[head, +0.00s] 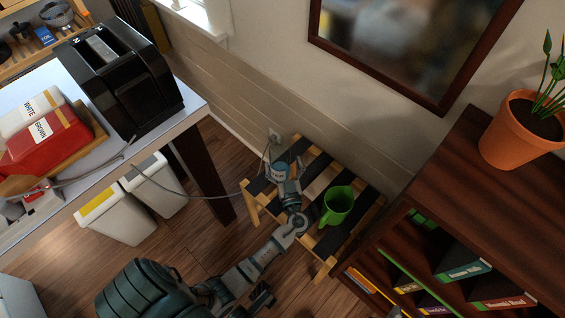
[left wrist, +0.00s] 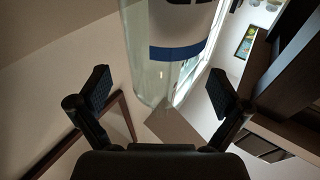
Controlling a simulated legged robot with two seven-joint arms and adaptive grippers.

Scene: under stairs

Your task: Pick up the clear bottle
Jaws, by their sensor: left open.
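The clear bottle (left wrist: 147,72) shows large in the left wrist view, with a white label and a blue band. It lies in the gap between the two fingers of my left gripper (left wrist: 157,92), nearer the upper edge of the picture. The fingers are spread, with visible space on both sides of the bottle. In the head view my left arm reaches over a small slatted table, and the left gripper (head: 277,146) is at its far end by the wall.
A green jug (head: 337,205) stands on the slatted table (head: 365,193), right of my arm. A dark bookshelf (head: 450,190) with a potted plant (head: 515,135) stands at right. A desk with a black toaster (head: 120,80) is at left, with a cable crossing to the table.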

